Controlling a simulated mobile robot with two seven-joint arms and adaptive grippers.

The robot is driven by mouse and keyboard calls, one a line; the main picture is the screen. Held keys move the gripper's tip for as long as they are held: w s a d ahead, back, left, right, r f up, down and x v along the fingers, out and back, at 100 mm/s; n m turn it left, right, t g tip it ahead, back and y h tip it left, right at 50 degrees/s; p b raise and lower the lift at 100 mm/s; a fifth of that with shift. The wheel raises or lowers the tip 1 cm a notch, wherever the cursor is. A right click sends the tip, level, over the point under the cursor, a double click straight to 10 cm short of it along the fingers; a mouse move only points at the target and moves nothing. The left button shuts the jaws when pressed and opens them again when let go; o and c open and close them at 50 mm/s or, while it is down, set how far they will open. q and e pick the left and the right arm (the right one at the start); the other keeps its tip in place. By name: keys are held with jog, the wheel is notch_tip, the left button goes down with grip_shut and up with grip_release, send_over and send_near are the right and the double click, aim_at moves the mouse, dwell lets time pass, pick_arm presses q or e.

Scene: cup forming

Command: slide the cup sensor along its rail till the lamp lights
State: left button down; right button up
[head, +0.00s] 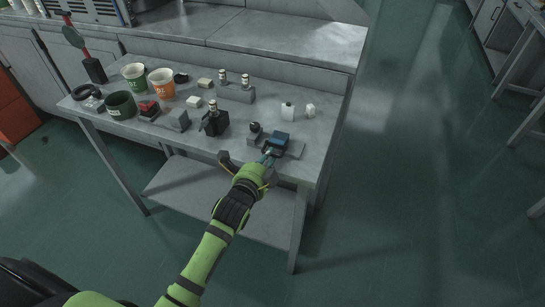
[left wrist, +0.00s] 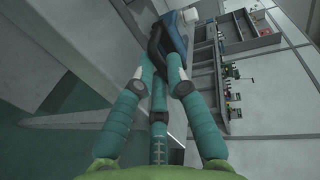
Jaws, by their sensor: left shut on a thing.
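A blue block with dark parts (head: 280,140), which I take for the cup sensor, sits on a grey base near the table's right front edge. It also shows in the left wrist view (left wrist: 173,30), beyond a dark curved part (left wrist: 156,44). My left gripper (head: 268,157) reaches in from the front; its teal fingers (left wrist: 157,75) are shut on that dark part. The fingers and arm hide some of the base, and I cannot make out the rail clearly. A small black dome (head: 255,127) stands on a grey block just left; I cannot tell whether it is the lamp. My right gripper is out of view.
A black fixture (head: 215,122) stands left of the sensor, and white cylinders (head: 288,110) stand behind it. Green and orange cups (head: 161,83), a dark cup (head: 121,106) and small blocks fill the table's left part. The table's (head: 325,130) right end is bare.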

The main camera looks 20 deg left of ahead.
pick_arm(q)
jog(key=c, duration=1.5)
grip_release()
jog(key=v, duration=1.2)
jog(key=shift+d, duration=0.1)
jog(key=shift+f, duration=0.1)
jog(key=s+f+n+g, duration=0.3)
jog(key=s+f, duration=0.1)
jog(key=f, duration=0.7)
jog(key=s+f+n+g, duration=0.2)
jog(key=s+f, duration=0.2)
jog(key=f, duration=0.7)
jog(key=s+f+n+g, duration=0.3)
jog(key=s+f, duration=0.1)
jog(key=f, duration=0.7)
jog(key=s+a+f+n+g, duration=0.1)
jog(key=s+f, duration=0.3)
jog(key=s, duration=0.4)
jog(key=s+a+f+n+g, duration=0.1)
jog(key=s+f+n+g, duration=0.2)
jog(key=s, duration=0.5)
jog(key=s+a+f+n+g, duration=0.1)
jog(key=s+f+n+g, duration=0.1)
jog(key=s+f+n, duration=0.2)
jog(key=shift+s+f+y, duration=0.15)
jog(key=shift+s+f, duration=0.7)
jog(key=shift+s, duration=0.35)
jog(key=shift+s+f+y, duration=0.15)
jog(key=shift+s+f, duration=0.75)
jog(key=shift+s, duration=0.3)
